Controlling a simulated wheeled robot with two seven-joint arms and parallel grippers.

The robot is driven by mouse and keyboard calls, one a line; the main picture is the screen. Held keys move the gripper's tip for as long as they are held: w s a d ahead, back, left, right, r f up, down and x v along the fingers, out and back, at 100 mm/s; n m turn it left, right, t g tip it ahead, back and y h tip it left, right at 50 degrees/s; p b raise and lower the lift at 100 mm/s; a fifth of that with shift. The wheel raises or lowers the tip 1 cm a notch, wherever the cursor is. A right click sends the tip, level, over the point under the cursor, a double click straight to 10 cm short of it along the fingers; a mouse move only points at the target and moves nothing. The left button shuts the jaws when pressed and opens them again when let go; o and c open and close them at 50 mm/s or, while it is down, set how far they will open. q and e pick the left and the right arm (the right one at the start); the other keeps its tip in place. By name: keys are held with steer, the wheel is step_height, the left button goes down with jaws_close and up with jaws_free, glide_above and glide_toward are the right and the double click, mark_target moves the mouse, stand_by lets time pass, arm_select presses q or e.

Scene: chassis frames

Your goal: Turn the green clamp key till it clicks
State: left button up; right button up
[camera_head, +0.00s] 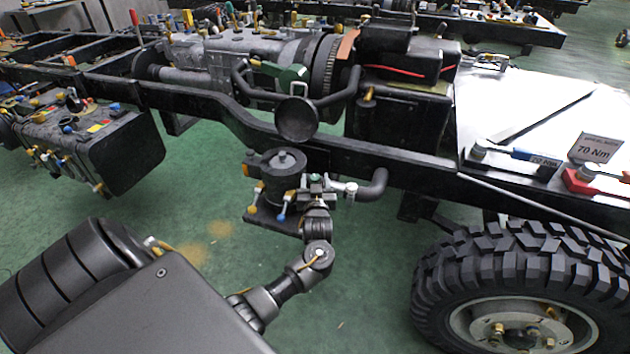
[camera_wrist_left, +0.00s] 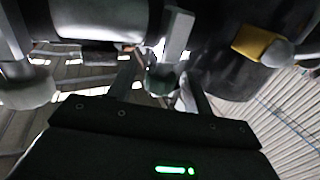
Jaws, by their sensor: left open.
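A small green piece, which looks like the clamp key (camera_head: 316,178), shows beside the dark canister (camera_head: 283,180) under the chassis rail, near the black bent pipe (camera_head: 372,188). My left gripper (camera_head: 316,194) is right at it, coming up from below. In the left wrist view the two dark fingers (camera_wrist_left: 160,88) stand apart, so the gripper is open. A dull green round part (camera_wrist_left: 162,79) shows between them, with a grey flat lever (camera_wrist_left: 178,36) above it. I cannot tell whether the fingers touch the green part. My right gripper is not in view.
The chassis rail (camera_head: 345,160) runs just above the gripper. A large tyre (camera_head: 520,290) stands at the right. A white bench top (camera_head: 540,110) carries a 70 Nm sign (camera_head: 595,148).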

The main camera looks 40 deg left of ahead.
arm_select(q)
steer(key=shift+w+a, duration=0.2)
steer(key=shift+a, duration=0.05)
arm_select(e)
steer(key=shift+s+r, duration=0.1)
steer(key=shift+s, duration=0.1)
arm_select(q)
steer(key=c, duration=1)
steer(key=shift+o, duration=0.2)
steer(key=shift+w+d+n+g+y, duration=0.1)
steer(key=shift+n+g+y, duration=0.3)
steer(key=shift+y, duration=0.1)
steer(key=shift+n+g+y, duration=0.5)
steer(key=shift+n+g, duration=0.1)
steer(key=n+g+y+b, duration=0.2)
steer(key=n+g, duration=0.1)
steer(key=g, duration=0.1)
steer(key=shift+y, duration=0.3)
steer(key=shift+g, duration=0.3)
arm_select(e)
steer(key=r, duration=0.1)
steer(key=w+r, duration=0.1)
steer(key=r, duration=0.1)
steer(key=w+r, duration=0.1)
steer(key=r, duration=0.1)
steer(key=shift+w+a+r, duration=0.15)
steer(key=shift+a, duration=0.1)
arm_select(q)
steer(key=shift+r, duration=0.1)
